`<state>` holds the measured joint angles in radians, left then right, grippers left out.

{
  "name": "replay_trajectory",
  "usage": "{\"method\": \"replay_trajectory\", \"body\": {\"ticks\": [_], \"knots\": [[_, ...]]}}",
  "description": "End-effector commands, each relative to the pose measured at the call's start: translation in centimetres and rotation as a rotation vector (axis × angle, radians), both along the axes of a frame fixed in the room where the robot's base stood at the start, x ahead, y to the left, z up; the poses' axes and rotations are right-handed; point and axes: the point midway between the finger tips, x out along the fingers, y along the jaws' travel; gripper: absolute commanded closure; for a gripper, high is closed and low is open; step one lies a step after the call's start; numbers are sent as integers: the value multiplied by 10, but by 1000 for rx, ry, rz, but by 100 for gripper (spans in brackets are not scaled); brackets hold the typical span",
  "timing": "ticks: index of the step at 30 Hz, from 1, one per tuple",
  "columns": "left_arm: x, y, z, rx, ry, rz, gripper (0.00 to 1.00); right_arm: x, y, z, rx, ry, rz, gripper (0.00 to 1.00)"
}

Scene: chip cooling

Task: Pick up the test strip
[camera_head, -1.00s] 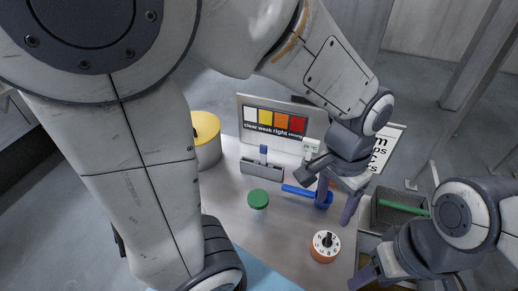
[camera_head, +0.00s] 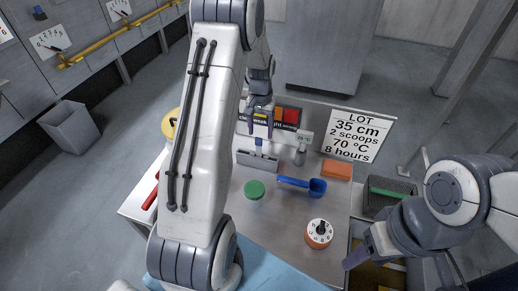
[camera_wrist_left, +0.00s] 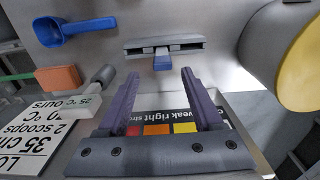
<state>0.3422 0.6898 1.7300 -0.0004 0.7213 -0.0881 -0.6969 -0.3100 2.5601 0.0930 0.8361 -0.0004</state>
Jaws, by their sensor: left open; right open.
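The test strip seems to be the small blue-ended piece (camera_head: 259,142) standing in the slot of a grey holder (camera_head: 257,162). In the left wrist view the blue end (camera_wrist_left: 162,63) shows at the middle of the grey holder (camera_wrist_left: 190,45). My left gripper (camera_head: 260,134) is open and empty, its fingers above the holder. In the left wrist view the blue end lies just beyond and between the two fingertips (camera_wrist_left: 160,73), not gripped. My right gripper (camera_head: 385,265) is open at the lower right, away from the holder; its far finger is partly hidden.
A colour chart (camera_head: 290,115) stands behind the holder. A yellow-lidded pot (camera_wrist_left: 300,60) stands beside the holder. A lettered sign (camera_head: 357,135) is at the right.

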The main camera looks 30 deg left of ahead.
Motion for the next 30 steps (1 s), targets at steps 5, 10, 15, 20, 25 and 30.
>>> {"method": "replay_trajectory", "body": {"ticks": [5, 10, 15, 20, 25, 30], "knots": [[-6, 1, -18, -3, 7, 0, 32, 0, 0, 11, 0, 0, 0, 43], [-8, 2, -43, -2, 4, -1, 32, 0, 0, 18, 0, 0, 0, 43], [-8, 2, -53, 0, 1, -1, 32, 0, 0, 18, 0, 0, 0, 43], [-8, 3, -53, 0, 0, 0, 32, 0, 0, 18, 0, 0, 0, 43], [-8, 3, -53, 0, 0, 0, 94, 0, 0, 18, 0, 0, 0, 43], [-8, 3, -53, 0, 0, 0, 100, 0, 0, 18, 0, 0, 0, 43]]}}
